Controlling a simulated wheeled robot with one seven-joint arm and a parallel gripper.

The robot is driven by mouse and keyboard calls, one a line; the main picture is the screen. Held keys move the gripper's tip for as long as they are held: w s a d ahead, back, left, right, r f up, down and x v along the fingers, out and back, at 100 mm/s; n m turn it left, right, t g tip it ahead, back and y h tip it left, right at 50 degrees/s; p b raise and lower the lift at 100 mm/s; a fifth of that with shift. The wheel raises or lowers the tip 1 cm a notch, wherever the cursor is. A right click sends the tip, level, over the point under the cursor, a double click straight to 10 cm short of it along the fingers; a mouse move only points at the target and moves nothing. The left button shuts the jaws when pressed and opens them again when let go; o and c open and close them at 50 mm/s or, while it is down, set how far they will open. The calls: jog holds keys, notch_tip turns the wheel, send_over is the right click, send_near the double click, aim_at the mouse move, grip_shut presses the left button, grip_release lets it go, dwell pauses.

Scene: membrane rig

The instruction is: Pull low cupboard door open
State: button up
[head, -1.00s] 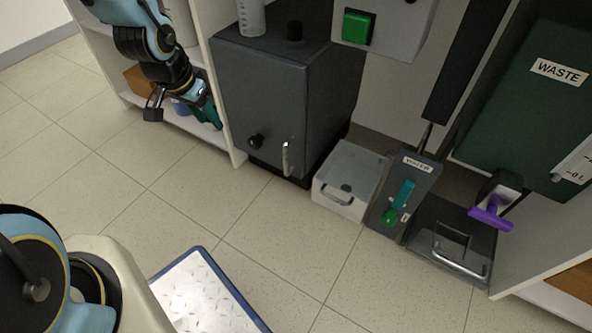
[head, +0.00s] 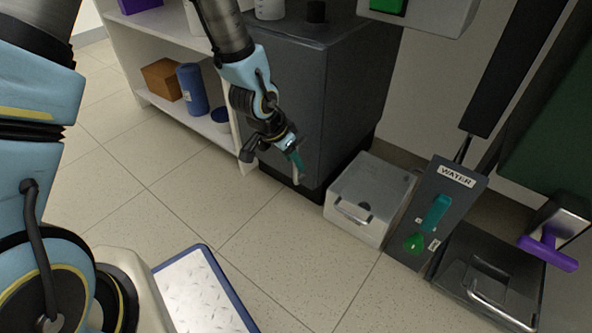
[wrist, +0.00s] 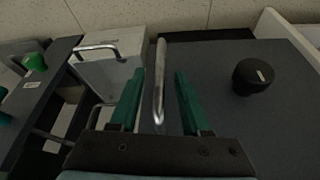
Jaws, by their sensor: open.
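The low cupboard (head: 335,110) is a dark grey box at the top middle of the head view, and its door looks closed. Its door face (wrist: 222,90) fills the right of the wrist view. The pale metal bar handle (wrist: 160,85) runs upright in that view, between the two green fingers of my gripper (wrist: 159,100). My gripper is open, with a gap visible on both sides of the bar. In the head view my gripper (head: 292,158) is at the cupboard's front and hides most of the handle. A black knob (wrist: 253,77) sits on the door beside the handle.
White shelves (head: 170,110) stand at left.

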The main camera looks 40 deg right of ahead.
aim_at(296, 180)
jog(key=shift+b+x, duration=0.45)
jog(key=shift+x, duration=1.05)
grip_shut()
dwell(0.4)
